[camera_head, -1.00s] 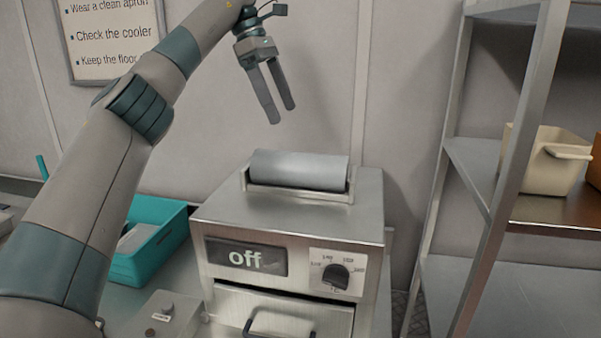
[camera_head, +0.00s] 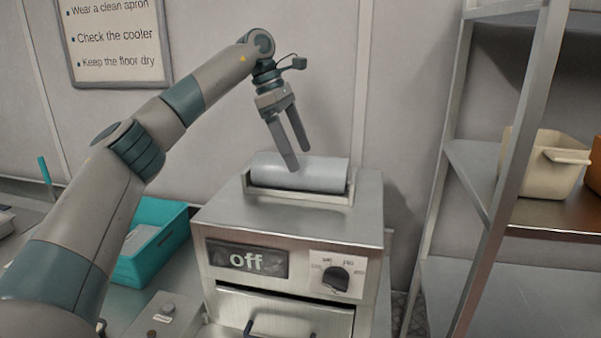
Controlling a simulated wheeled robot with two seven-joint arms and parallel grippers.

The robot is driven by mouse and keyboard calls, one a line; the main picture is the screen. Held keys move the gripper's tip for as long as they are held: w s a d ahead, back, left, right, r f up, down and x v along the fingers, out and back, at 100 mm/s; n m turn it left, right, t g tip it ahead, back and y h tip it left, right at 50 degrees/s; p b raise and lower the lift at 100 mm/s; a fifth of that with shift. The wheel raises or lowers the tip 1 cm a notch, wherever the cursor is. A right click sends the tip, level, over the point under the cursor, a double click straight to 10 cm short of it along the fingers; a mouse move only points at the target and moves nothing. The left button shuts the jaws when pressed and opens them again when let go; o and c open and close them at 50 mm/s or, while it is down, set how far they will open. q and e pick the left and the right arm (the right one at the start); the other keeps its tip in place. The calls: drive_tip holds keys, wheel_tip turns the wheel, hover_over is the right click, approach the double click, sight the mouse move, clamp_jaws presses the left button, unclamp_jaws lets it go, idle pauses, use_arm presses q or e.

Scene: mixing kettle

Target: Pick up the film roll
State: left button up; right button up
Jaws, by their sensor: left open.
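The film roll (camera_head: 325,175) is a grey-white cylinder lying sideways in a metal holder (camera_head: 270,194) on top of a steel machine. My left gripper (camera_head: 300,160) is open and points down at the roll. Its left fingertip overlaps the front of the roll in the picture, and its right fingertip shows at the roll's upper edge. I cannot tell whether either finger touches the roll. Nothing is held between the fingers. My right gripper is not in view.
The steel machine (camera_head: 225,216) has a display reading "off", a dial (camera_head: 336,279) and a drawer handle. A teal bin (camera_head: 165,255) stands to its left. A metal shelf rack with a cream bin (camera_head: 552,170) stands to the right. A wall sign hangs behind.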

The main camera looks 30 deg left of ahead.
sight(300, 172)
use_arm(q)
drive_tip(key=shift+f, duration=0.1)
drive_tip(key=f, duration=0.1)
drive_tip(key=f+p, duration=0.2)
drive_tip(key=shift+s+d+f, duration=0.2)
drive_tip(key=shift+d+f, duration=0.1)
drive_tip(key=shift+w+d+f+p, duration=0.1)
drive_tip(key=shift+d+f+p, duration=0.2)
drive_tip(key=shift+f, duration=0.35)
drive_tip(key=shift+c, duration=0.4)
drive_tip(key=c, duration=1.5)
